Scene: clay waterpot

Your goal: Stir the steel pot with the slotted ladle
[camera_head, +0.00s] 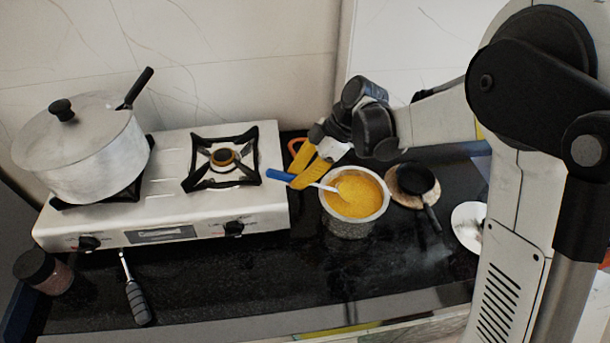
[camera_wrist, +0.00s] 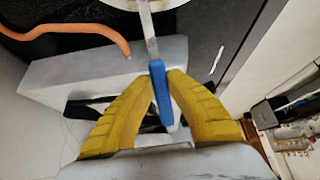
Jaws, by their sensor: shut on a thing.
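The steel pot (camera_head: 345,228) stands on the dark counter to the right of the stove and holds a yellow-orange content. The slotted ladle (camera_head: 280,175) has a blue handle and a pale shaft that reaches into the pot; its head is hidden in the content. My gripper (camera_head: 302,178) has yellow fingers and is shut on the ladle's blue handle, above the pot's left side. In the wrist view the blue handle (camera_wrist: 159,90) sits between my two fingertips (camera_wrist: 160,78), with the shaft running up to the pot's rim (camera_wrist: 160,6) at the top edge.
A white gas stove (camera_head: 165,185) bears a large lidded pot (camera_head: 80,155) at left; its right burner is empty. A small black pan (camera_head: 415,180) and a white plate (camera_head: 468,225) lie to the right. An orange hose (camera_wrist: 75,30) runs near the stove. A jar (camera_head: 42,271) stands front left.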

